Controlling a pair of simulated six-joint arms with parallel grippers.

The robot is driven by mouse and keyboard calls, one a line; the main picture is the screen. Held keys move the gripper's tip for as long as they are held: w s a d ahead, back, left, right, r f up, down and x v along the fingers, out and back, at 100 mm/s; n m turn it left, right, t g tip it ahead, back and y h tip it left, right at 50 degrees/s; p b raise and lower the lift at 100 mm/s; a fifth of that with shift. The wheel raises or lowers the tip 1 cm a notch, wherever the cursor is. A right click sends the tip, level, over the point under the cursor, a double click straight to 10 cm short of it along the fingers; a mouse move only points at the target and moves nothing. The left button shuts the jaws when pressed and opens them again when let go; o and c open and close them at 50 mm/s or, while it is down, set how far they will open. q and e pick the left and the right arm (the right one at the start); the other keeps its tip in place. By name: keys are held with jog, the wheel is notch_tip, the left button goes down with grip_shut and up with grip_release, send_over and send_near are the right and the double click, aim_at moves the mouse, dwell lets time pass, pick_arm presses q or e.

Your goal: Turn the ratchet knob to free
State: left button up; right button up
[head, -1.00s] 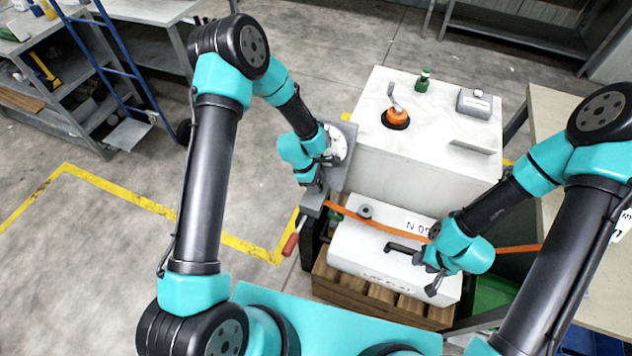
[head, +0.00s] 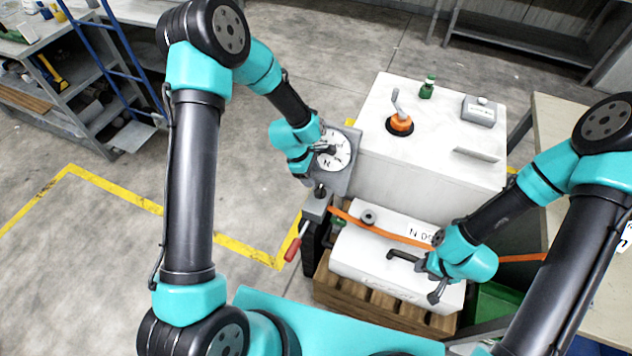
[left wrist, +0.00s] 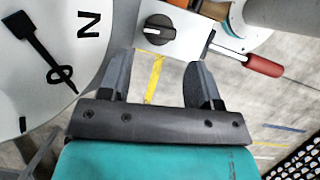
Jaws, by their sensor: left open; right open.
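The ratchet knob (left wrist: 158,30) is small, round and black, on a light grey plate beyond my left fingertips in the left wrist view. A paler bar crosses its face, turned roughly sideways. In the head view the knob (head: 320,190) is a small dark spot on the grey ratchet block, below the dial. My left gripper (left wrist: 160,75) is open and empty, apart from the knob. In the head view its fingers are hard to make out beside the dial. My right gripper (head: 431,279) is open near the black handle of the white container.
A white dial (head: 334,150) marked N, with a black pointer, is close to my left gripper. A red-handled lever (head: 293,247) sticks out below the ratchet block. An orange strap (head: 385,230) crosses the white container (head: 365,262). A large white box (head: 430,150) stands behind.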

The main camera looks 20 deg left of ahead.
pick_arm(q)
jog(key=v, duration=1)
jog(key=shift+r, duration=0.15)
jog(key=shift+c, duration=0.3)
